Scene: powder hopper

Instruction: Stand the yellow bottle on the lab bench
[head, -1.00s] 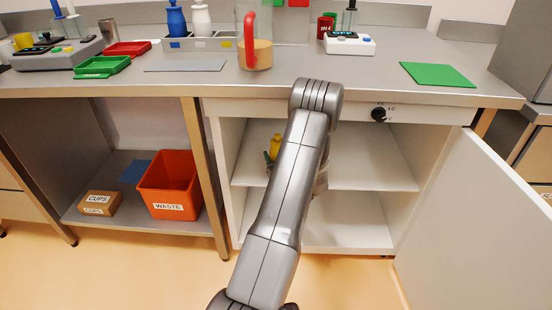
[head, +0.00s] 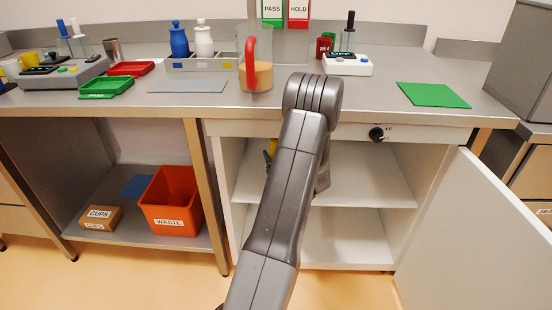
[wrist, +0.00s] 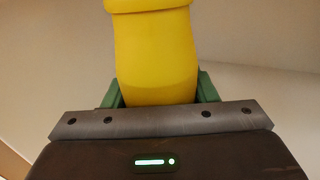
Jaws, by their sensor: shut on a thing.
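The yellow bottle (wrist: 155,55) fills the upper middle of the wrist view, with its top cut off by the frame edge. My gripper (wrist: 160,90) is shut on it, with a green finger on each side. In the head view only a sliver of the yellow bottle (head: 273,146) shows beside my arm, inside the open cabinet under the bench. My arm hides most of the bottle and gripper there. The lab bench (head: 370,98) is the grey metal top above the cabinet.
A clear jug with a red handle (head: 257,75), a grey mat (head: 187,86), a white instrument (head: 347,65) and a green mat (head: 432,95) are on the bench. The cabinet door (head: 470,225) stands open at right. An orange waste bin (head: 171,203) sits on the left lower shelf.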

